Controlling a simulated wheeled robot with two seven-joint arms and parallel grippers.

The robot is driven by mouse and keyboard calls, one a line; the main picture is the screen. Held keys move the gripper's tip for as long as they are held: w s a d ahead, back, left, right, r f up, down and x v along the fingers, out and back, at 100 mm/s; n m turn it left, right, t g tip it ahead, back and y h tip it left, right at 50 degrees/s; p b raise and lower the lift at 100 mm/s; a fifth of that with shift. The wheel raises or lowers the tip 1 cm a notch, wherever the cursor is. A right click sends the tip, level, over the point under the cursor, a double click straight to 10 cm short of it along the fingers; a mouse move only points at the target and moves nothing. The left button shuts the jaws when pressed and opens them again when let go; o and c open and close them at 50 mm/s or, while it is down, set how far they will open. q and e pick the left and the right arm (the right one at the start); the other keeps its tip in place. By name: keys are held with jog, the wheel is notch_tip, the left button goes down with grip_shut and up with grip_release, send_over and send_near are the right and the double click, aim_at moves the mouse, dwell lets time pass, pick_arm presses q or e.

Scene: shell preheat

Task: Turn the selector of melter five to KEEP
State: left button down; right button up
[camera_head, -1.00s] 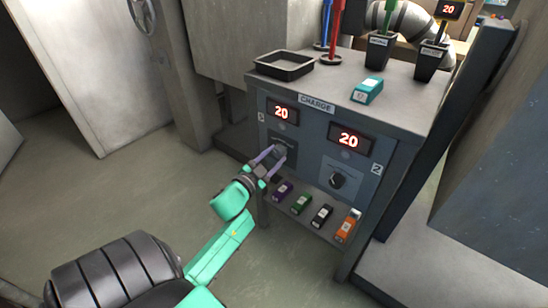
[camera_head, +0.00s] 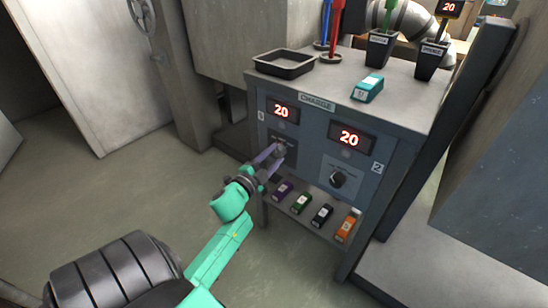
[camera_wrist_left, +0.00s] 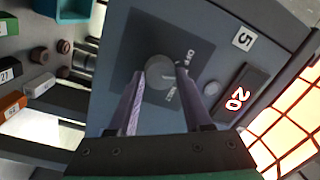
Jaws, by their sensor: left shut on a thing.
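The melter five panel shows at the left of the cabinet front in the head view, with a lit display reading 20 (camera_head: 281,111). In the wrist view the fingers (camera_wrist_left: 160,76) partly cover the lettering. The knob's pointing direction is hidden. My right gripper is not in view.
To the right is melter two's knob (camera_head: 337,179) under another 20 display (camera_head: 350,138). Several coloured boxes lie on the shelf below, such as the orange one (camera_head: 347,226). On top are a black tray (camera_head: 284,64) and a teal box (camera_head: 368,88). Open floor lies left.

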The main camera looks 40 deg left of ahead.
pick_arm(q)
jog(key=shift+f+m+b, duration=0.15)
jog(key=shift+m+b, duration=0.25)
jog(key=shift+m, duration=1.3)
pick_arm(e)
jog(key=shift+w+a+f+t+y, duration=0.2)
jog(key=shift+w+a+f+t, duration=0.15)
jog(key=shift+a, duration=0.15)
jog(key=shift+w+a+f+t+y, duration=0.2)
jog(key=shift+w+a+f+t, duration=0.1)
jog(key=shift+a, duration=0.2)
pick_arm(q)
jog(key=shift+c, duration=1.7)
grip_release()
jog(key=shift+s, duration=0.1)
jog(key=s+d+p, duration=0.1)
jog(key=s+p, duration=0.1)
jog(key=s, duration=1.2)
jog(key=shift+s+f, duration=0.2)
jog(key=shift+f, duration=0.15)
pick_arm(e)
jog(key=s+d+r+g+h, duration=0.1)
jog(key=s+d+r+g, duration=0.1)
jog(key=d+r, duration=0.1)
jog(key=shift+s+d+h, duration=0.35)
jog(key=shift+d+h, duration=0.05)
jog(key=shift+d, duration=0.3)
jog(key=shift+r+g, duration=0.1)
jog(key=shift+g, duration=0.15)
